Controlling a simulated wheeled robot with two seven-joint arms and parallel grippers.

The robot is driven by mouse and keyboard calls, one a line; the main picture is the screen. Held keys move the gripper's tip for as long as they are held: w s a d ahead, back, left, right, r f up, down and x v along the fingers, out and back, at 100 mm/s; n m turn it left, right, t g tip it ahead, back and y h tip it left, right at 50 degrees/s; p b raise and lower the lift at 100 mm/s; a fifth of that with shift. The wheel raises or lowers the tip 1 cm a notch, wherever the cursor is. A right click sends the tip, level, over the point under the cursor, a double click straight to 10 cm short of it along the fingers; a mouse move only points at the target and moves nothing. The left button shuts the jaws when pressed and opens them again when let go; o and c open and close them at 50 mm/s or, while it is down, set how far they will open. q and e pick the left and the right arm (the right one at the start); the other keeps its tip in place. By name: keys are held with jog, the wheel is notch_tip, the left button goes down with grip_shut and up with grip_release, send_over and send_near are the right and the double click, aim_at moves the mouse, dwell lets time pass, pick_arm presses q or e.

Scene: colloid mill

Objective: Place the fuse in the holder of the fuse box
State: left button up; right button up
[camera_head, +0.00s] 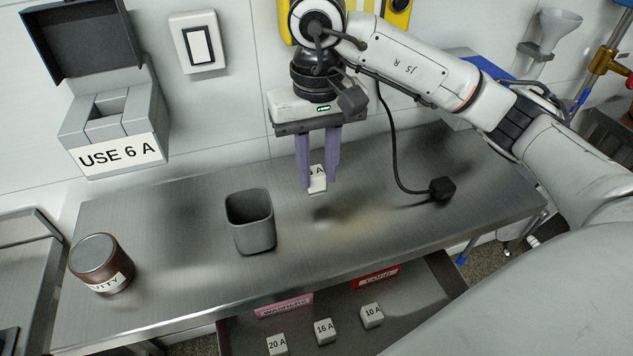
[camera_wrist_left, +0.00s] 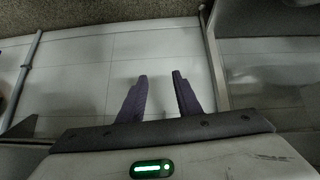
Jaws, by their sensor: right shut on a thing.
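My right gripper (camera_head: 317,186) is shut on a small white fuse (camera_head: 317,182), held above the metal table; its label is partly hidden by the purple fingers, leaving an "A" readable. The fuse box (camera_head: 112,120) is on the wall at the left, with its dark lid (camera_head: 83,38) open. Its front label reads "USE 6 A", and a recessed holder (camera_head: 108,127) shows in its top. My right gripper is to the right of the box and apart from it. My left gripper (camera_wrist_left: 160,80) shows in the left wrist view, open and empty over a pale tiled surface.
On the metal table (camera_head: 180,215) stand a grey cup (camera_head: 250,222) and a brown jar (camera_head: 101,263). An open drawer (camera_head: 420,296) holds fuses marked 20 A (camera_head: 277,345), 16 A (camera_head: 325,331) and 10 A (camera_head: 372,315). A black plug (camera_head: 441,188) lies at the right. A wall switch (camera_head: 198,42) is beside the box.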

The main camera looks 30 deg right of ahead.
aim_at(317, 176)
jog(key=shift+f, duration=1.9)
jog(key=o, duration=1)
jog(key=shift+o, duration=0.2)
jog(key=shift+r, duration=0.1)
